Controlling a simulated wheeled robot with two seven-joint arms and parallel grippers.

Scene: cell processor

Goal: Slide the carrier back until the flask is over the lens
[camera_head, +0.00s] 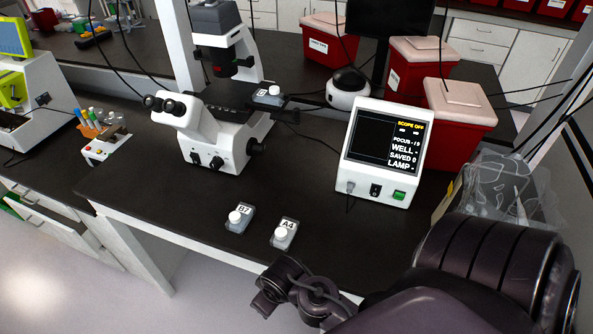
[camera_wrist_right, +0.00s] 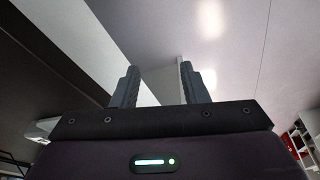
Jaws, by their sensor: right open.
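The white microscope (camera_head: 205,122) stands on the dark bench, with its black stage (camera_head: 225,93) below the dark upper column. A flask with a white cap (camera_head: 273,90) sits at the stage's right end, off to the right of the column. The dark carrier (camera_head: 288,116) under it is small and hard to tell from the stage. The lens under the stage is hidden. My right gripper (camera_head: 275,288) is at the bench's front edge, well in front of the microscope and apart from it. In the right wrist view its fingers (camera_wrist_right: 160,85) are spread and empty. My left gripper is not in view.
Flasks B7 (camera_head: 239,218) and A4 (camera_head: 283,235) stand on the front of the bench. The scope screen (camera_head: 383,150) reads "SCOPE OFF". Red bins (camera_head: 460,120) stand behind it. The bench between flasks and microscope is clear. Thin cables hang across the back.

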